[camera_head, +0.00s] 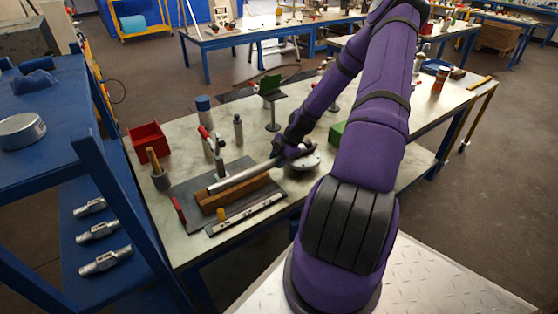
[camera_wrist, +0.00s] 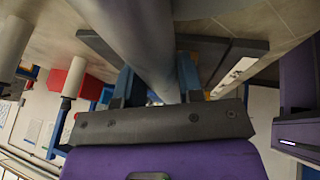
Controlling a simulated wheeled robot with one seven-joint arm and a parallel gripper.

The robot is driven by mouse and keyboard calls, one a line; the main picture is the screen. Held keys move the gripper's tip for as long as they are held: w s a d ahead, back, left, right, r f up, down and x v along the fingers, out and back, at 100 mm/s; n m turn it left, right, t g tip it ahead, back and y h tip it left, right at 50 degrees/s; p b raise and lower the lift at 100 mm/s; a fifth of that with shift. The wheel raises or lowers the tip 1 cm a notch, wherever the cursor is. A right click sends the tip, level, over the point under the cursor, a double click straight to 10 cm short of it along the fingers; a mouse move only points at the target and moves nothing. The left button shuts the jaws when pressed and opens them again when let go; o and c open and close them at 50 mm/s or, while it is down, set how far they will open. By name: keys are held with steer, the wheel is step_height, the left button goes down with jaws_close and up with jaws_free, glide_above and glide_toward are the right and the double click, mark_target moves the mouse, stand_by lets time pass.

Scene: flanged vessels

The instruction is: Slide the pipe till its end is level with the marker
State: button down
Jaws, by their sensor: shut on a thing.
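The grey pipe (camera_head: 240,177) lies on a wooden block (camera_head: 235,194) on a dark base plate (camera_head: 188,190). Its free end is at the left, above the block. My gripper (camera_head: 281,156) is at the pipe's right end. In the wrist view the pipe (camera_wrist: 135,30) runs between the blue fingers of my gripper (camera_wrist: 157,82), which are shut on it. A pale scale strip (camera_head: 246,208) lies along the front of the plate. A small yellow piece (camera_head: 221,214), seemingly the marker, stands near the strip's left end. The exact gap between pipe end and marker cannot be told.
A red-handled clamp (camera_head: 207,138) stands behind the pipe. A red bin (camera_head: 149,138), a mallet-like tool (camera_head: 156,170) and a grey bottle (camera_head: 238,130) are on the worktable. A round metal flange (camera_head: 304,161) lies beside my gripper. A blue shelf (camera_head: 105,170) stands at the left.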

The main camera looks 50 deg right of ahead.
steer(key=c, duration=0.7)
jaws_free()
steer(key=shift+r, duration=0.1)
steer(key=v, duration=1)
steer(key=shift+s+d+r, duration=0.1)
steer(key=shift+s+r, duration=0.05)
steer(key=shift+r, duration=0.15)
steer(key=a+r+m+g+h, duration=0.3)
steer(key=a+r+m+h, duration=0.3)
steer(key=a+r, duration=1.5)
steer(key=s+a+r+m+t, duration=0.1)
steer(key=s+a+r+m, duration=0.2)
steer(key=s+a+r, duration=0.1)
steer(key=s+a+r+m+t+y, duration=0.1)
steer(key=s+a+r+m+t, duration=0.1)
steer(key=s+r, duration=0.4)
steer(key=s+a+r+m+t+y, duration=0.1)
steer(key=s+a+r+m, duration=0.3)
steer(key=s+a+r, duration=0.1)
steer(key=shift+s+a+m, duration=0.4)
steer(key=shift+s+a, duration=0.5)
steer(key=shift+s, duration=0.2)
